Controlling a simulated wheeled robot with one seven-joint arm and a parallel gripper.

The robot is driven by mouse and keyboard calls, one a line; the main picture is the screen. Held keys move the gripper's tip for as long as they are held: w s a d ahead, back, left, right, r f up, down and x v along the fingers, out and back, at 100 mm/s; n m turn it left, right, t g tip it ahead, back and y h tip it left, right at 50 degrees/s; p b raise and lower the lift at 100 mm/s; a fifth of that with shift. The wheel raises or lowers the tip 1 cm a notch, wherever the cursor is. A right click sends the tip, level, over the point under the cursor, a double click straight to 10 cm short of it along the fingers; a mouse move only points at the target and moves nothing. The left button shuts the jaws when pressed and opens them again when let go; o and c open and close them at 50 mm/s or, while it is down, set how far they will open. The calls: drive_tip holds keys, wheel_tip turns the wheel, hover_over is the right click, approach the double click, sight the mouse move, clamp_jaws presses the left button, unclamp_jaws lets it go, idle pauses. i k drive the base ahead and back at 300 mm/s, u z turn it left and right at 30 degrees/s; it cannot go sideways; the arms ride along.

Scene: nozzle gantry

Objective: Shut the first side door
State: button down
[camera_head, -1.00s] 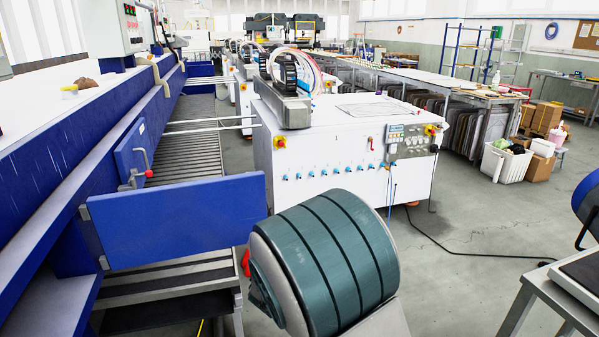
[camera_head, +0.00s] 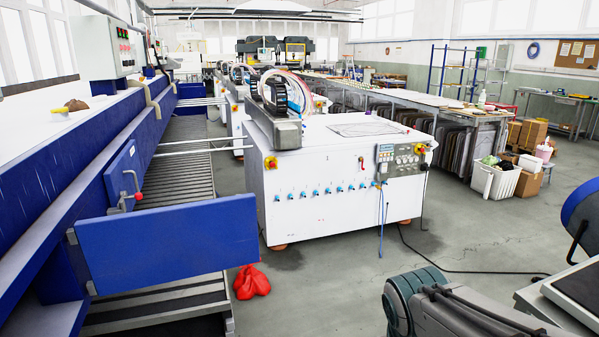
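A flat blue door panel (camera_head: 165,241) stands swung out from the long blue machine (camera_head: 62,180) at the left. Its left edge is at hinges on the machine, and its right end sticks out over the floor. It looks open, and nothing touches it in view. A second blue panel (camera_head: 121,178) with a grey handle (camera_head: 133,184) and a red knob is farther along the machine, at a different angle. I cannot tell which panel the task calls first. My gripper is out of view; only a teal and grey part of my arm shows at the bottom right.
A white cabinet (camera_head: 330,200) with gauges stands beyond the door. A red bundle (camera_head: 250,282) lies on the floor by the door's free end. A grey slatted bed (camera_head: 180,175) runs beside the machine. Open floor (camera_head: 350,285) lies right of the door. A table (camera_head: 570,300) stands lower right.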

sight(133, 250)
drive_tip(key=u, duration=0.15)
drive_tip(key=i, duration=3.85)
drive_tip(key=u, duration=4.55)
